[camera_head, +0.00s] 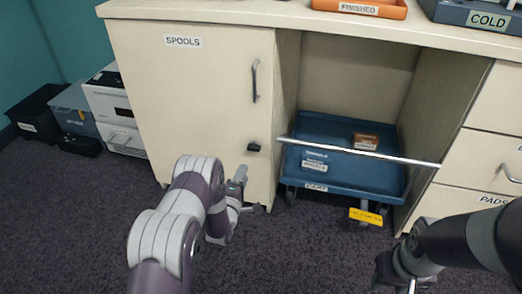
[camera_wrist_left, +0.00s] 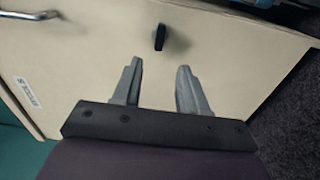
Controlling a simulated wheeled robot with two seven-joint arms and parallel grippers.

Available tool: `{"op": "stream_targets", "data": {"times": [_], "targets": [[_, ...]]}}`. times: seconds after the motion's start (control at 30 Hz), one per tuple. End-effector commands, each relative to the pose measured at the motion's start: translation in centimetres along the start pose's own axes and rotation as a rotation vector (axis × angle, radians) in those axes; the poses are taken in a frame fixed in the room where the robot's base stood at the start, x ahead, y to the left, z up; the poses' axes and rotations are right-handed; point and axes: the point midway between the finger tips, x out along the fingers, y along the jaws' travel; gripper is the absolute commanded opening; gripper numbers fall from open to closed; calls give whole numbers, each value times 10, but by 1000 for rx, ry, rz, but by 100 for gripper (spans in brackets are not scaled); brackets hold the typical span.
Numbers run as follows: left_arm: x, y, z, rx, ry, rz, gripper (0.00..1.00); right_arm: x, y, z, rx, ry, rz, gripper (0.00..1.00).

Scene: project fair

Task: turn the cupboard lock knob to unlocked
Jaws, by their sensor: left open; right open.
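The cupboard door (camera_head: 195,95), labelled SPOOLS, is closed, with a metal bar handle (camera_head: 255,80) near its right edge. The small black lock knob (camera_head: 253,147) sits low on the door near the right edge. In the left wrist view the knob (camera_wrist_left: 159,37) shows ahead of the fingertips, with a gap between. My left gripper (camera_head: 241,180) is open and empty, just below and left of the knob in the head view; its fingers (camera_wrist_left: 160,72) also show in the left wrist view. My right gripper (camera_head: 398,275) is open at the lower right, away from the cupboard.
A blue cart (camera_head: 345,175) with a metal push bar (camera_head: 358,153) stands in the open bay right of the cupboard. Drawers (camera_head: 485,165) stand at the far right. Boxes and machines (camera_head: 115,105) stand at the left. The carpet in front is mostly clear.

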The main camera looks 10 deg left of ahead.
Motion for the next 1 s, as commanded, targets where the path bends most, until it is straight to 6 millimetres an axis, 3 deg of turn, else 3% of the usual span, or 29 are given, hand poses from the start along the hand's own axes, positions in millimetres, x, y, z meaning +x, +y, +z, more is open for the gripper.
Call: {"op": "stream_targets", "data": {"times": [0.17, 0.4, 0.53, 0.7, 0.93, 1.0], "targets": [[27, -5, 1, -22, -2, 5, 43, 19, 0, 2, 0, -1, 0, 43], [88, -7, 0, -21, 0, 4, 43, 54, 0, 7, 0, -1, 0, 43], [112, -5, 0, -20, 0, 2, 43, 65, 0, 8, 0, -1, 0, 43], [126, -1, 0, -20, 0, -1, 43, 69, 0, 8, 0, -1, 0, 43], [126, 0, 0, -20, 0, -2, 43, 68, 0, 8, 0, -1, 0, 43], [126, 0, 0, -19, 0, -2, 20, 68, 0, 8, 0, -1, 0, 43]]}}
